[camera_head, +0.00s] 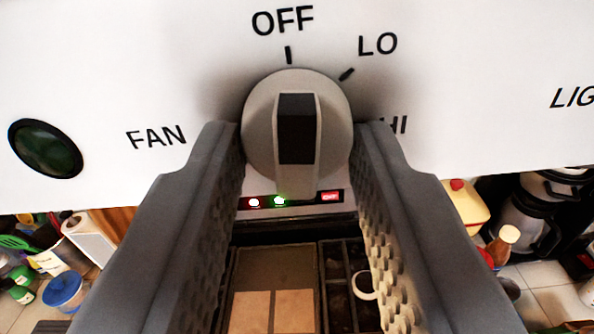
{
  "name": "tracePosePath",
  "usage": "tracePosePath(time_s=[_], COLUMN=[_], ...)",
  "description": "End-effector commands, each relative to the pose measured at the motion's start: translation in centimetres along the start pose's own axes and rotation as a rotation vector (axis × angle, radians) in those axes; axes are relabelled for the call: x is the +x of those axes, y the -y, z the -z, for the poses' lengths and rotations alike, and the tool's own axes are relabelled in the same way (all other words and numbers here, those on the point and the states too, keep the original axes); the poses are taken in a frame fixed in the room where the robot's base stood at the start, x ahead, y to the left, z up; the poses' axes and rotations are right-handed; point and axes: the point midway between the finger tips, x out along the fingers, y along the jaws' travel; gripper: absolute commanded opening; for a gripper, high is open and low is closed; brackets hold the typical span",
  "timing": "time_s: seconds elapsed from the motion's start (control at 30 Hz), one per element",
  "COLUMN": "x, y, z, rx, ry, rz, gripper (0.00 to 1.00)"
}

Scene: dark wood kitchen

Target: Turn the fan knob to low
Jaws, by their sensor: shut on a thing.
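The round grey fan knob (255,115) is on the white panel at the upper middle, with a raised grip bar that has a dark face. The bar stands nearly upright, its upper end towards the OFF mark (288,55). The LO mark (347,74) is up and to the right of the knob. The HI label (399,124) is partly hidden by the right finger. My gripper (297,145) has one grey finger on each side of the knob and is shut on it.
The FAN label (156,138) and a dark green round lamp (45,148) are left of the knob. Small lit indicators (279,201) show below it. Lower down are a coffee maker (527,213), a blue-lidded tub (64,290) and other counter clutter.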

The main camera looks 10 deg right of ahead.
Motion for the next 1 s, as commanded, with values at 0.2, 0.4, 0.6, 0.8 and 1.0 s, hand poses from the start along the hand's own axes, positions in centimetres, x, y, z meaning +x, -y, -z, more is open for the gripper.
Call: tracePosePath(time_s=[0.2,0.4,0.6,0.8,1.0], x=[0.01,0.01,0.01,0.02,0.02], y=[0.10,0.19,0.26,0.30,0.33], z=[-0.01,0.01,0.04,0.06,0.07], rx=[0.171,0.353,0.517,0.641,0.717], ry=[0.001,0.001,0.001,0.001,0.001], rz=[0.000,0.000,0.000,0.000,0.000], gripper=[0.08,0.08,0.08,0.08,0.08])
